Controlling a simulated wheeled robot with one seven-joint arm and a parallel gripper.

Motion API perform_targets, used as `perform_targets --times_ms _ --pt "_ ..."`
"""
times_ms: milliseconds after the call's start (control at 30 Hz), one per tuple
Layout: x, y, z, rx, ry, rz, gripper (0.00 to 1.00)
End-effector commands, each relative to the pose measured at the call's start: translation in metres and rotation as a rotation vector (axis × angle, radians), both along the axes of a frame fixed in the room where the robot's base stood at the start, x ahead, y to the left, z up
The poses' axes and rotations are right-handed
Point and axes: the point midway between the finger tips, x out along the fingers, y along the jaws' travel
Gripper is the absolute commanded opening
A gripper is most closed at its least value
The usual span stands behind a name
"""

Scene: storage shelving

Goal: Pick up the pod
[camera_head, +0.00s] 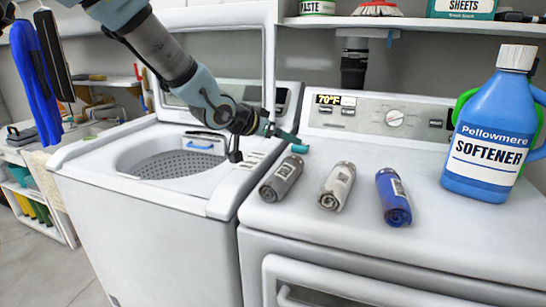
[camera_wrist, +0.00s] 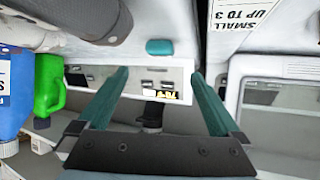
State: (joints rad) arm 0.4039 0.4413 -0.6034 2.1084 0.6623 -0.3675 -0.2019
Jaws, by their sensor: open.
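The pod (camera_head: 299,148) looks like a small teal rounded block. It rests on the white dryer top near its left edge, behind the grey roll. In the wrist view the pod (camera_wrist: 159,47) shows between the lines of the fingers and past their tips, untouched. My gripper (camera_head: 285,135) reaches in from the left, close to the pod and a little above the dryer top. Its teal fingers are spread with nothing between them in the wrist view (camera_wrist: 159,72). In the head view the fingers overlap, so their gap is hard to see.
Grey (camera_head: 281,179), beige (camera_head: 337,186) and blue (camera_head: 393,197) rolls lie in a row on the dryer top. A blue softener jug (camera_head: 493,130) stands at the right. The control panel (camera_head: 385,116) rises behind. The washer (camera_head: 160,215) stands open at the left.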

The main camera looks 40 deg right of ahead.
Motion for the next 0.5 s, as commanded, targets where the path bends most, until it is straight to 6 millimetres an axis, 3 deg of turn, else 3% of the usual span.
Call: perform_targets --times_ms 300,500 --pt "0.0 -0.043 -0.018 -0.016 0.0 -0.021 1.0" --pt "0.003 -0.055 -0.026 -0.014 -0.001 -0.019 1.0"
